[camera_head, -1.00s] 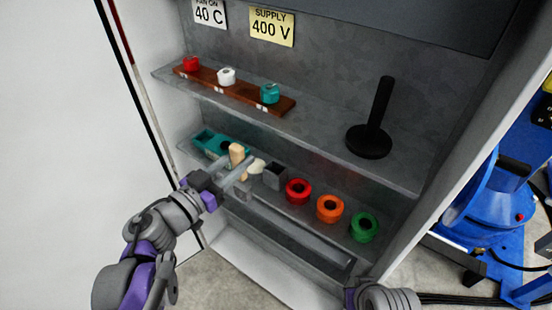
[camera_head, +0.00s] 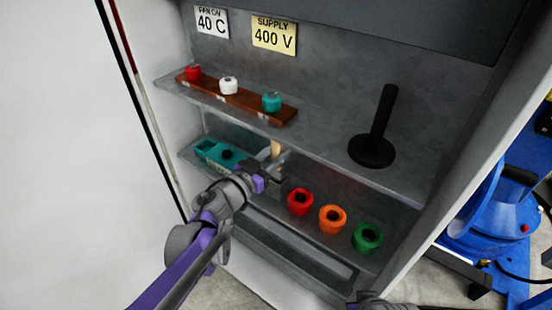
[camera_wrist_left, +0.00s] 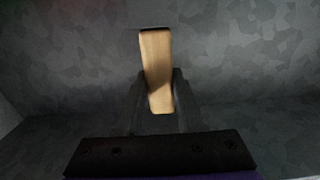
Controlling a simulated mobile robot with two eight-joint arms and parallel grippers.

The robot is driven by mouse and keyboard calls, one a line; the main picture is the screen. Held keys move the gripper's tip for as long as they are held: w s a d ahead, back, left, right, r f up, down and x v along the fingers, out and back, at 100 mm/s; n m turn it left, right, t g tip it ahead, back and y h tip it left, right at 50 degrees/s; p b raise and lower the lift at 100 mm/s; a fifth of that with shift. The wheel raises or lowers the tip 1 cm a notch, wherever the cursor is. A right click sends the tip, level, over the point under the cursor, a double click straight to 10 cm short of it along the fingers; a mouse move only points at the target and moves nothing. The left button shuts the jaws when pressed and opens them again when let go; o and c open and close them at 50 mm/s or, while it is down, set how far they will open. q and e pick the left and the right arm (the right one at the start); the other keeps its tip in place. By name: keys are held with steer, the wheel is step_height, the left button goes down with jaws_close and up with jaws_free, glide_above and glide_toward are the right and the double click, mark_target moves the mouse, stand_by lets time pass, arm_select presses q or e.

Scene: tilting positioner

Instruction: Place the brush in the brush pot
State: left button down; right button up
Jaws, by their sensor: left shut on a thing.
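The brush (camera_head: 277,149) shows as a pale wooden handle standing up between the fingers of my left gripper (camera_head: 279,163). My left gripper is shut on it, over the lower shelf. In the left wrist view the brush handle (camera_wrist_left: 156,68) is upright with a slight tilt, between the two fingers (camera_wrist_left: 158,95). Its bristle end is hidden. The brush pot, a small grey square holder in the earlier head view, is now mostly or wholly hidden behind my left gripper. I cannot tell whether the brush is over or inside it.
Red (camera_head: 300,201), orange (camera_head: 332,219) and green (camera_head: 367,238) rings sit right of my gripper on the lower shelf. A teal box (camera_head: 215,153) lies left. The upper shelf (camera_head: 320,139) overhangs close above, with a wooden rack (camera_head: 240,98) and a black post (camera_head: 381,120).

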arm_select(q)
steer(key=shift+f, duration=0.8)
steer(key=shift+f, duration=0.2)
steer(key=c, duration=0.5)
jaws_free()
steer(key=shift+r, duration=0.1)
